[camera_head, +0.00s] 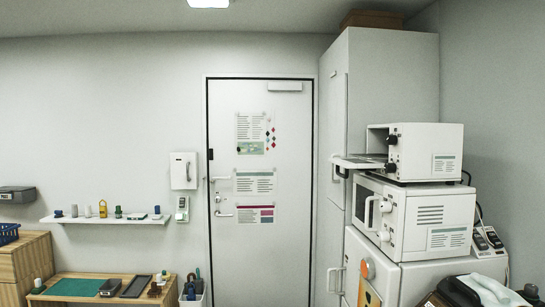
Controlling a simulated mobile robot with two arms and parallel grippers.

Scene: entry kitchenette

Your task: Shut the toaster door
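The toaster (425,152) is a white box oven on top of the white microwave (420,218) at the right. Its door (360,162) is open, folded down and sticking out to the left, roughly level, with a dark handle at its outer end. Dark knobs show on the toaster's front edge. The toaster is seen from its side, so most of its inside is hidden. Neither of my grippers shows in this view.
The microwave stands on a white appliance (375,270) beside a tall grey cabinet (385,90). A black and white shape (485,291) at the bottom right is unclear. A closed door (260,190), a wall shelf (105,220) and a low wooden bench (100,290) lie left.

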